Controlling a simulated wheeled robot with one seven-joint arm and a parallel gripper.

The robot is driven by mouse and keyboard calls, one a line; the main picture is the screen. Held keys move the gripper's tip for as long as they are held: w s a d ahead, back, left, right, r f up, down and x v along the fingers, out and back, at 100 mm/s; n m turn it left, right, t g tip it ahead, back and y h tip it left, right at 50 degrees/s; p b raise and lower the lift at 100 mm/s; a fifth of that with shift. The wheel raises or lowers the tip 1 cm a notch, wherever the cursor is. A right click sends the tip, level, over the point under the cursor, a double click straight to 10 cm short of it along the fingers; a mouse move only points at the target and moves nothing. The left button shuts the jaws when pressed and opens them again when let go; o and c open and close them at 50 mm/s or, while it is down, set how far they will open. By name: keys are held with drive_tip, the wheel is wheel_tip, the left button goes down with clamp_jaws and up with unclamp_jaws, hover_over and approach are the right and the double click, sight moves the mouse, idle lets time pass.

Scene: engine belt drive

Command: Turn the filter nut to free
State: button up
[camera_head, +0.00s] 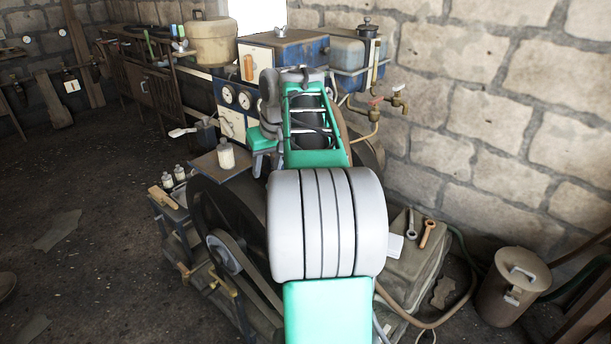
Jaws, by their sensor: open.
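My green and grey arm fills the middle of the view, reaching from the bottom edge over the engine and folding down at its far end. I cannot pick out the filter nut with certainty. A dark-capped fitting (367,29) stands on the blue tank (345,55) at the back right. Brass taps (398,97) and pipes sit just below and right of it, one with a red handle.
A flywheel (215,215) with a belt lies left of my arm. White gauges (236,97) face the left. A small bottle (226,155) stands on a side plate. Two tools (421,230) lie on a grey box. A brown canister (512,285) stands right. The left floor is mostly clear.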

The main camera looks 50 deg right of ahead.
drive_tip(key=s+d, duration=0.3)
drive_tip(key=d, duration=1)
drive_tip(key=shift+m+h, duration=0.4)
drive_tip(key=b+x, duration=0.1)
drive_tip(key=x, duration=0.7)
drive_tip(key=shift+a+b, duration=0.25)
drive_tip(key=shift+b, duration=0.15)
clamp_jaws()
